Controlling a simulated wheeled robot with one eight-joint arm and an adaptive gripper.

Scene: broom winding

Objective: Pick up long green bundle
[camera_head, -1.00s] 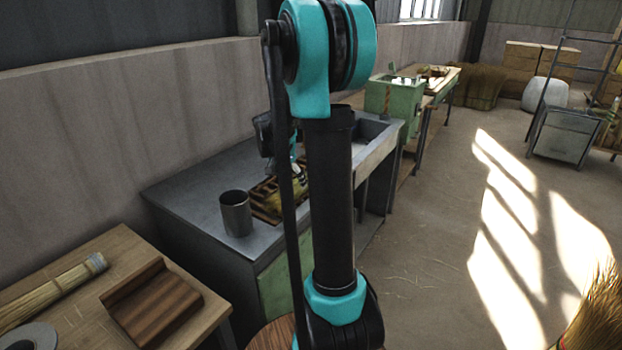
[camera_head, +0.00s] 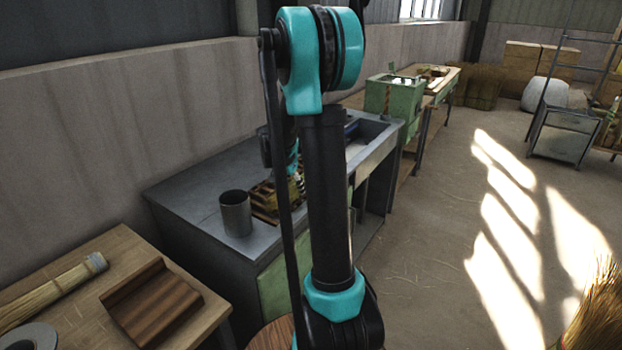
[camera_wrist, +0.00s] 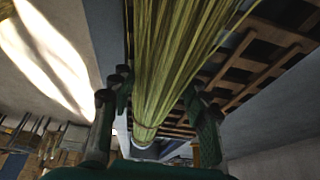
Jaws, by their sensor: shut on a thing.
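The long green bundle (camera_wrist: 168,55) fills the upper middle of the wrist view, its strands fanning out toward the top and tied near a narrow pale end. My gripper (camera_wrist: 155,105) has its fingers on both sides of the bundle and is shut on it. In the head view my arm hides most of the gripper, and only a small yellowish part of the bundle (camera_head: 294,188) shows beside the arm. A brown slatted rack (camera_wrist: 265,55) lies behind the bundle in the wrist view. The rack also shows on the grey bench in the head view (camera_head: 263,214).
A metal cup (camera_head: 236,214) stands on the grey bench (camera_head: 190,190) near the rack. A wooden table (camera_head: 100,265) at the lower left bears a straw bundle (camera_head: 50,290) and a brown wooden block (camera_head: 150,303). A green machine (camera_head: 390,95) stands behind.

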